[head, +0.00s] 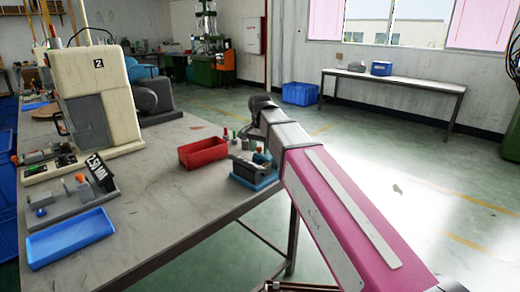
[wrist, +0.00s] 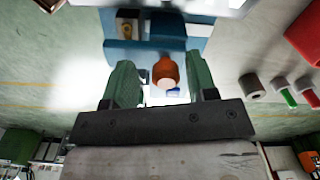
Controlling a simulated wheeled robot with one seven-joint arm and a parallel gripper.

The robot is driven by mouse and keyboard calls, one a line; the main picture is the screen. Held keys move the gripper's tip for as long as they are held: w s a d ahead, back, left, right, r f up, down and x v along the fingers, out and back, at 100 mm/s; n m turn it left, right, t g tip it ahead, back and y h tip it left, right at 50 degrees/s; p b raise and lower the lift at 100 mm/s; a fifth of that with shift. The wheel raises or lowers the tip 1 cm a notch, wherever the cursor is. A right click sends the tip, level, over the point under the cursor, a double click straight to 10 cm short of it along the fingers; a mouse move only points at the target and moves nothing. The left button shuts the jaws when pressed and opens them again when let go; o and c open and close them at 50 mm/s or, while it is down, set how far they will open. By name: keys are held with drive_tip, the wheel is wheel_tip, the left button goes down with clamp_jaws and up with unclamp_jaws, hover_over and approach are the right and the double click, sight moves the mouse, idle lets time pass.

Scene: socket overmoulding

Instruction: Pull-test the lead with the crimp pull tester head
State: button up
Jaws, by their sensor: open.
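A small grey device on a blue base (head: 254,178), which may be the pull tester head, stands at the bench's right edge in the head view. Its blue base (wrist: 200,45) also shows at the top of the wrist view. My gripper (wrist: 160,88) is open, with one green finger on each side of an orange knob (wrist: 166,70). The knob sits between the fingers with visible gaps, closer to the right finger; I cannot tell its depth. I cannot make out the lead.
A cream machine (head: 100,95), fixtures with a 2.50 mm sign (head: 101,172) and a blue tray (head: 70,240) are further left. The bench's (head: 180,215) front middle is clear.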

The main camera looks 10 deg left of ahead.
wheel_tip(320, 180, up, 11)
drive_tip(key=shift+f, duration=0.2)
idle(0.3)
